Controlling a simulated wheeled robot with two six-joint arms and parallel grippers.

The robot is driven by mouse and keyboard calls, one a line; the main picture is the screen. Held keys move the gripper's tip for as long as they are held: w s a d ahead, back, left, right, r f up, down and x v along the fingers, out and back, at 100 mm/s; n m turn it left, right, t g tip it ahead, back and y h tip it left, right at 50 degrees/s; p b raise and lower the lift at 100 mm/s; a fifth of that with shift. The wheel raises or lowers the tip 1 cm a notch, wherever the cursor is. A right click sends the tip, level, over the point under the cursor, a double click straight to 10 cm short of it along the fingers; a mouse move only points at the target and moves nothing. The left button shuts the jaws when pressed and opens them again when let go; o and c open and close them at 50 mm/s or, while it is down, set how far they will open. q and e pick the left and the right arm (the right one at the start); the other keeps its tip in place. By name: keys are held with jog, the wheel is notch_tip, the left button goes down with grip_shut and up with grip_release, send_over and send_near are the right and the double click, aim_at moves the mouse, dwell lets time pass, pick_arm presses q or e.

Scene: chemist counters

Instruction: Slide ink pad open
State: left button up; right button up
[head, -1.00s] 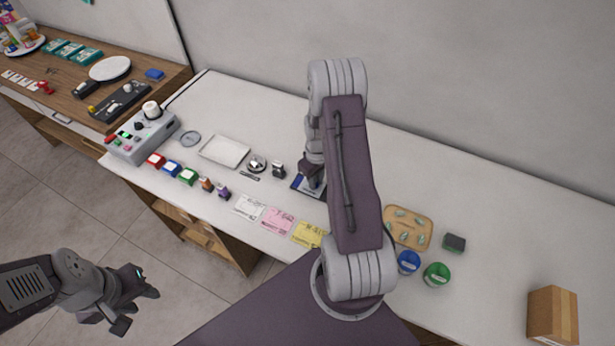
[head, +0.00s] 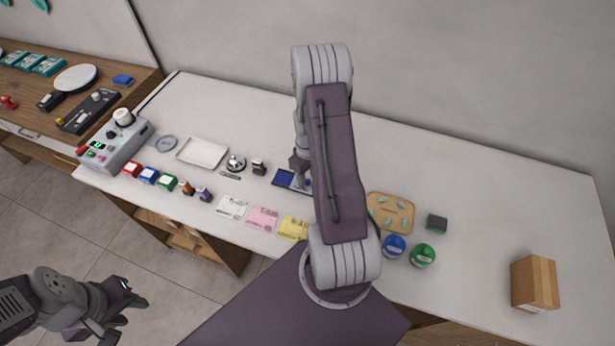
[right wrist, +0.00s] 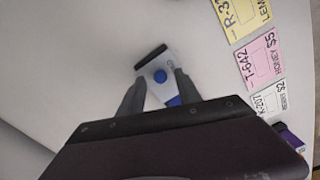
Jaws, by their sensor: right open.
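The ink pad (head: 284,178) lies on the white counter, with a blue surface showing at its left. Some blue shows nearer the gripper. In the head view my right arm covers part of the pad. My left gripper (head: 122,317) is open and empty, over the floor at lower left.
A bell (head: 235,163) and a small dark stamp (head: 259,167) stand left of the pad. White, pink and yellow slips (head: 262,218) lie in front. A wooden tray (head: 391,213), blue and green jars and a box (head: 535,283) are at right. The counter behind is clear.

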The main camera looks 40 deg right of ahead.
notch_tip(320, 180, up, 8)
jog(key=shift+r+b, duration=0.2)
jog(key=shift+b, duration=0.15)
